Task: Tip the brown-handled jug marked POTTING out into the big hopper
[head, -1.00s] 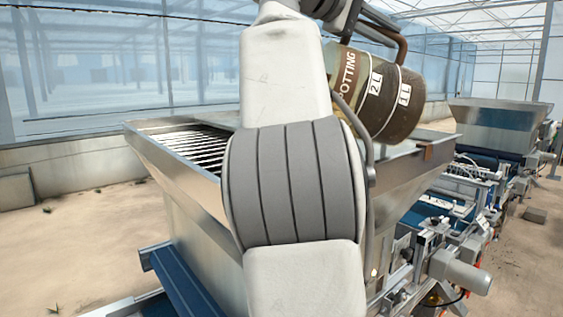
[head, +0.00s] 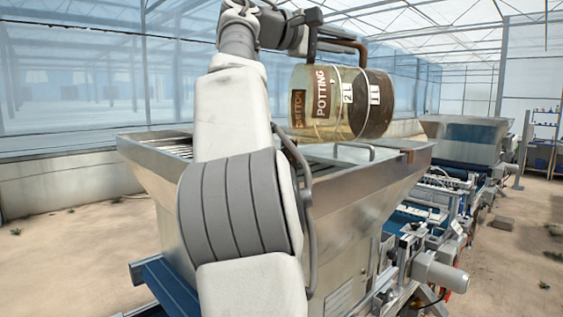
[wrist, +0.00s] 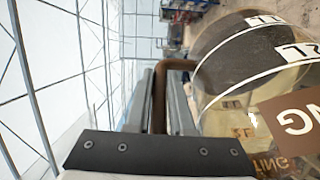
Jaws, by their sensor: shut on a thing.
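The POTTING jug (head: 341,104) is a see-through jug with a brown handle (head: 350,46), a brown label and 1 L and 2 L marks. It lies nearly level on its side above the right part of the big steel hopper (head: 345,235), base to the right. Dark contents show mostly toward its base; no falling stream is visible. My gripper (head: 313,38) is shut on the handle above the jug. In the wrist view, the handle (wrist: 159,98) runs between my gripper's fingers (wrist: 160,112), with the jug (wrist: 235,85) to their right. My arm hides part of the hopper's opening.
The hopper has a slatted grate (head: 168,146) at left and a thin rail (head: 352,146) near the right rim. A second, smaller hopper (head: 465,130) and seeder machinery (head: 425,235) stand to the right. Open sandy floor (head: 75,240) lies at left.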

